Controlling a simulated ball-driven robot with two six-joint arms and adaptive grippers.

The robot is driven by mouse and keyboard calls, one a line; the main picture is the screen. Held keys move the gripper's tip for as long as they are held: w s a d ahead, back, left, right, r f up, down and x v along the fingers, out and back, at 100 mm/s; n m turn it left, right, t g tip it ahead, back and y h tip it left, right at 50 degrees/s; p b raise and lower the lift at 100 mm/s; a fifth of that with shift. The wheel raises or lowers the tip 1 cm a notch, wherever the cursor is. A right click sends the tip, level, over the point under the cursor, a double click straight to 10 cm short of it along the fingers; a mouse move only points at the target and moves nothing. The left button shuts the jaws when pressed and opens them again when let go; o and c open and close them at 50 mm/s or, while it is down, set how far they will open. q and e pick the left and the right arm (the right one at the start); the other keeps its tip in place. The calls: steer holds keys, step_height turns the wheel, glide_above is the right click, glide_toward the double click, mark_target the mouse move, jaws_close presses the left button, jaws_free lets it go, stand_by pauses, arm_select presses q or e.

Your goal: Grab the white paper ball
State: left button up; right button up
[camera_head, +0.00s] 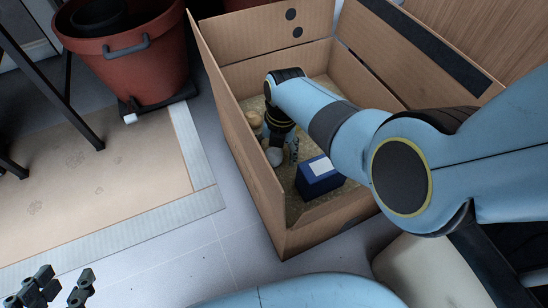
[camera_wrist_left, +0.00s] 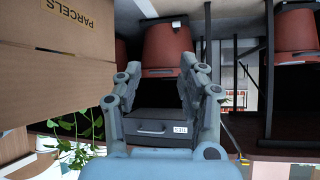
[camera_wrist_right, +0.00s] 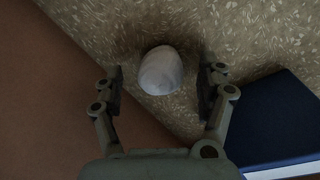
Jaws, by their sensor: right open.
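The white paper ball (camera_wrist_right: 160,71) lies on the speckled, straw-like floor of an open cardboard box (camera_head: 237,150). My right gripper reaches down into the box. In the right wrist view its open fingers stand left and right of the ball, with a visible gap on each side. My left gripper (camera_head: 66,288) is open and empty, outside the box at the lower left; its spread fingers also show in the left wrist view (camera_wrist_left: 163,85).
A dark blue box with a white label (camera_head: 319,177) stands inside the carton, right of the ball. The carton walls surround my right gripper.

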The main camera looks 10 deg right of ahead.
steer(key=shift+f+b, duration=0.3)
steer(key=shift+f, duration=0.35)
arm_select(q)
steer(key=shift+s+d+t, duration=0.15)
steer(key=shift+s+t, duration=0.2)
steer(key=shift+t, duration=0.45)
arm_select(e)
steer(key=c, duration=1)
